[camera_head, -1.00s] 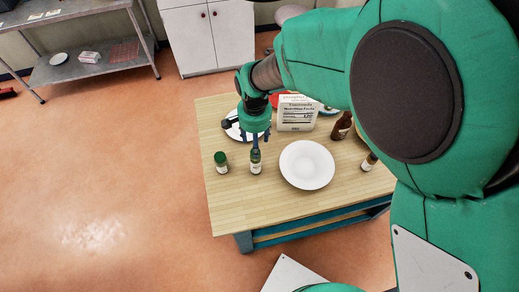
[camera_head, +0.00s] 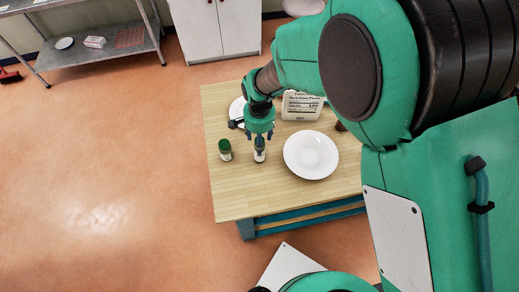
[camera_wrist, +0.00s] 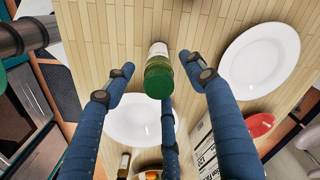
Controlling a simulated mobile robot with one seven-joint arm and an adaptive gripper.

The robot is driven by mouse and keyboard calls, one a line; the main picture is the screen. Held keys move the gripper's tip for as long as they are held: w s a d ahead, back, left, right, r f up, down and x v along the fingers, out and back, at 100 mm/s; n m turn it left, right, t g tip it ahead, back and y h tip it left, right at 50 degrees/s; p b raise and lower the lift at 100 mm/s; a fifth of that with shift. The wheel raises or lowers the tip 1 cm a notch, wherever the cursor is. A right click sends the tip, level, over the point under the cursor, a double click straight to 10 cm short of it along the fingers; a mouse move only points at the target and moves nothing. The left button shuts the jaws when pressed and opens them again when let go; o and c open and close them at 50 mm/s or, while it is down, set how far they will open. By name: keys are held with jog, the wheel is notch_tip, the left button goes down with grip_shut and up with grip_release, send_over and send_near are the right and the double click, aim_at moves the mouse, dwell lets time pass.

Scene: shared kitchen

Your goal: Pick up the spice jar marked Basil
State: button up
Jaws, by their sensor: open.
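A small spice jar (camera_head: 259,156) with a pale label stands on the wooden table (camera_head: 232,200), directly below my gripper (camera_head: 259,138). A jar with a green lid (camera_wrist: 159,78) shows in the wrist view, between the spread blue fingers of my gripper (camera_wrist: 157,68); it appears to be this same jar. The fingers are open and hold nothing. A second green-lidded jar (camera_head: 225,150) stands to the left of the gripper, apart from it. I cannot read the label on either jar, so I cannot tell which is marked Basil.
A red item (camera_wrist: 259,125) and a brown bottle (camera_wrist: 123,164) are also near. The table's front left is clear.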

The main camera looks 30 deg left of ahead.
jog(key=shift+f, duration=0.95)
jog(key=shift+f+p, duration=0.3)
jog(key=shift+f, duration=2.35)
grip_shut()
jog(key=shift+r, duration=0.2)
